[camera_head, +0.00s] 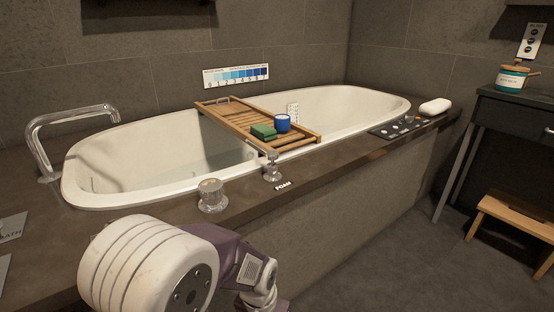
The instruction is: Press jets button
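A dark control panel (382,132) lies flat on the right part of the tub's front ledge. It carries several small pale buttons and a small raised knob. Their labels are too small to read, so I cannot tell which one is the jets button. A white and purple arm of mine fills the bottom left, in front of the ledge and well apart from the panel. Neither gripper's fingers show in the picture.
The white bathtub (130,197) has a wooden tray (240,116) across it, holding a green block (263,132) and a blue cup (282,123). A clear knob (212,196) and a metal fitting (272,168) stand on the ledge. A wooden stool (515,218) stands right.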

